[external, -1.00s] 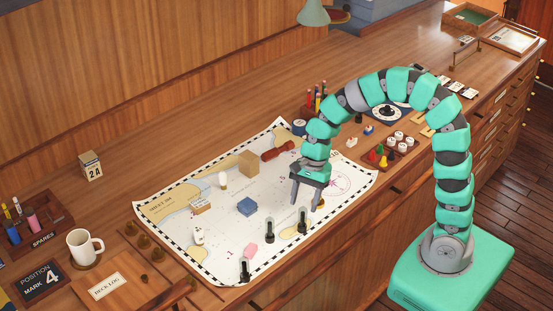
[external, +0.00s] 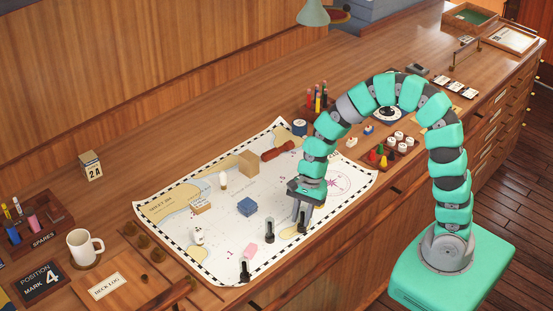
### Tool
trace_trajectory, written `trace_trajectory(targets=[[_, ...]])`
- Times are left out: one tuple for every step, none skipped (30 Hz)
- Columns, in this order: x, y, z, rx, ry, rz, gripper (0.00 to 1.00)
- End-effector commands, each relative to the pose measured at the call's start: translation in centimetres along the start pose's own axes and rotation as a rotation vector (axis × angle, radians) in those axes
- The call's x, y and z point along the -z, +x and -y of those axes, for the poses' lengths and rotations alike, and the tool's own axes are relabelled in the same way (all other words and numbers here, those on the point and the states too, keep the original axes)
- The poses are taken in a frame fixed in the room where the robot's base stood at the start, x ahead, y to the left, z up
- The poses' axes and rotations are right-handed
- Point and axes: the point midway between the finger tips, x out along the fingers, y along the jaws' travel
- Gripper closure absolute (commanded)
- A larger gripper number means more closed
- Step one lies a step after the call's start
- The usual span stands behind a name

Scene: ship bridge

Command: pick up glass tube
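A small upright pale, glassy piece (external: 223,181) with a yellowish foot stands on the chart (external: 180,252), left of the tan block; it may be the glass tube, but it is too small to be sure. My gripper (external: 302,218) points down over the right front part of the chart, well to the right of that piece. Its fingertips are at the top of a black upright piece (external: 302,228) near the chart's front edge, partly covering it. I cannot tell whether they touch it or how far apart the fingers are.
A blue block (external: 247,207), tan block (external: 249,163), pink block (external: 251,250) and dark red roller (external: 278,149) lie on the chart. A white mug (external: 83,247) stands left.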

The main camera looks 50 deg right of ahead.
Motion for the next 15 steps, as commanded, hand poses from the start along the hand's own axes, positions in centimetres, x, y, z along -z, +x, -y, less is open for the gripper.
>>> trace_trajectory(targets=[[0.0,0.0,0.0,0.000,0.000,0.000,0.96],[0.0,0.0,0.0,0.000,0.000,0.000,0.96],[0.0,0.0,0.0,0.000,0.000,0.000,0.96],[0.0,0.0,0.0,0.000,0.000,0.000,0.96],[0.0,0.0,0.0,0.000,0.000,0.000,0.96],[0.0,0.0,0.0,0.000,0.000,0.000,0.96],[0.0,0.0,0.0,0.000,0.000,0.000,0.96],[0.0,-0.1,0.0,0.000,0.000,0.000,0.96],[0.0,-0.1,0.0,0.000,0.000,0.000,0.96],[-0.1,-0.2,0.0,0.000,0.000,0.000,0.96],[-0.1,-0.3,0.0,0.001,0.000,0.000,0.96],[-0.1,-0.4,0.0,0.001,0.000,0.000,0.96],[-0.2,-0.6,0.0,0.001,0.000,-0.001,0.96],[-0.3,-0.8,0.0,0.000,-0.001,-0.001,0.96],[-0.4,-1.0,0.0,0.000,-0.001,-0.001,0.96]])
